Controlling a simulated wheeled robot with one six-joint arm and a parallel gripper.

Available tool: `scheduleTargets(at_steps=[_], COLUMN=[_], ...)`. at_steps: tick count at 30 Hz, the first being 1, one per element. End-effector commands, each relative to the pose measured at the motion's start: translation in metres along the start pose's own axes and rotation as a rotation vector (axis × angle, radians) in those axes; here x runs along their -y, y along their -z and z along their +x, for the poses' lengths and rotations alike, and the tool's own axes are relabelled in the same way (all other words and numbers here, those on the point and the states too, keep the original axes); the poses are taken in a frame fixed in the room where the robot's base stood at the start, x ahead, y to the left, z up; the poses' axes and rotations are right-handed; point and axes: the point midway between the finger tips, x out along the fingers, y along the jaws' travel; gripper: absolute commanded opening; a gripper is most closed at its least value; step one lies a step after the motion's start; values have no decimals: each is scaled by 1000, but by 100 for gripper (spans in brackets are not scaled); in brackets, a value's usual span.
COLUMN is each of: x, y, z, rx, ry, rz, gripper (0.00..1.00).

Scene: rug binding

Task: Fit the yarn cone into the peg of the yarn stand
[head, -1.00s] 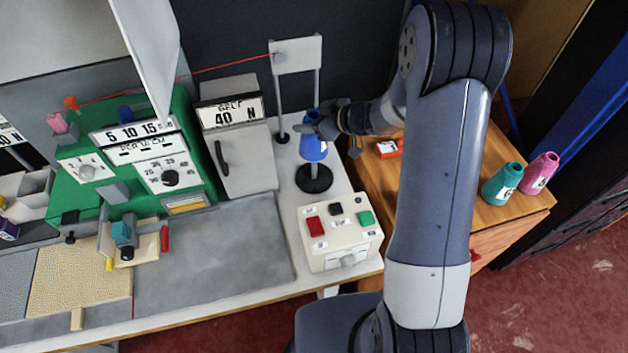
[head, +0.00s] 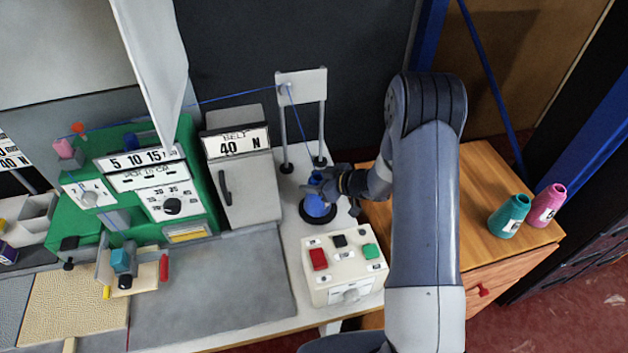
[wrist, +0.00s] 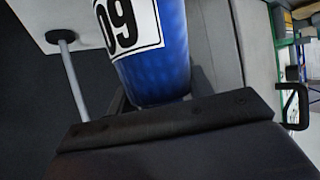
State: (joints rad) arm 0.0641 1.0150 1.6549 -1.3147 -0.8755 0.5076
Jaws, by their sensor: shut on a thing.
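The blue yarn cone (head: 316,203) sits low over the black round base (head: 327,220) of the yarn stand, on the light table. The peg is hidden, apparently inside the cone. My gripper (head: 322,183) is shut around the upper part of the cone. In the wrist view the cone (wrist: 160,65) fills the upper middle, with a white label reading 09, close against the dark gripper (wrist: 160,115). A blue thread runs from the cone up to the guide plate (head: 302,84) and on to the left.
A control box (head: 342,275) with red, black and green buttons stands just in front of the stand. The grey BELT unit (head: 240,185) stands to its left. A teal cone (head: 509,216) and a pink cone (head: 547,206) stand on the wooden cabinet at right.

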Motion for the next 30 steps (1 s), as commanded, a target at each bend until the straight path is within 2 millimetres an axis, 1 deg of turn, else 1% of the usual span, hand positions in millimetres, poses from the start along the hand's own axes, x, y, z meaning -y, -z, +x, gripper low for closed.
scheduleTargets(at_steps=[7,10,11,18,19,27,30], x=[0,0,0,0,0,0,-1], y=[0,-2,-3,-2,-2,0,0], z=[0,2,2,1,1,0,-7], rx=[-2,-2,-1,-1,-1,-1,-1], ry=[-1,-1,-1,-1,-1,-1,-3], rz=[-2,-1,-1,-1,-1,-1,-1], gripper=[1,1,49,69,71,71,71])
